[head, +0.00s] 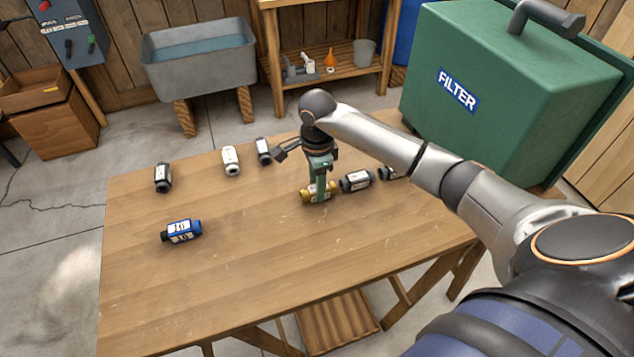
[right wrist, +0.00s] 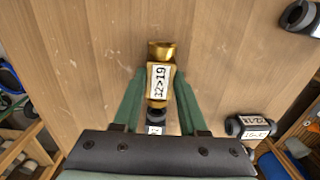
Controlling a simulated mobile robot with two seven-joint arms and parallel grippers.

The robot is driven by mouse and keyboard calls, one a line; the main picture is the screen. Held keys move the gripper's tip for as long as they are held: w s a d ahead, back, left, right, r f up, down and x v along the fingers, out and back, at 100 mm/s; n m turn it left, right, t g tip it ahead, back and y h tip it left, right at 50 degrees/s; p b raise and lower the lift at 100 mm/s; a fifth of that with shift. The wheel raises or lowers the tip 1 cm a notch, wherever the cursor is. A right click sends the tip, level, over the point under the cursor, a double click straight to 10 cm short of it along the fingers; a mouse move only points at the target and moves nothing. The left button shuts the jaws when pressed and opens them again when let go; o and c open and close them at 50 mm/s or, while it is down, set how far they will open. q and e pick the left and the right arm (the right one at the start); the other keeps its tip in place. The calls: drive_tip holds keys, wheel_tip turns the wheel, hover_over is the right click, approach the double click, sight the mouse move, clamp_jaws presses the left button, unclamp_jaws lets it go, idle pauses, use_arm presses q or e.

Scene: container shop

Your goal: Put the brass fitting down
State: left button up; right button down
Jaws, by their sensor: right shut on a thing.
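The brass fitting (head: 306,195) is gold with a white label. It is at the tips of my right gripper (head: 320,193), at the right part of the wooden table, lying level on the tabletop or just above it; I cannot tell which. In the right wrist view the brass fitting (right wrist: 161,52) sits between the two green fingers of the right gripper (right wrist: 159,84), which are shut on it, with its label facing the camera. My left gripper is not in view.
A dark labelled fitting (head: 356,180) lies close to the right of the brass one on the table (head: 250,285). A blue fitting (head: 181,231) and several others are to the left and back. The green filter case (head: 500,110) stands at the right. The table's front middle is clear.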

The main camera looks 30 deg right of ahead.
drive_tip(key=shift+f, duration=0.1)
drive_tip(key=shift+c, duration=2.2)
unclamp_jaws()
wheel_tip(320, 180, up, 12)
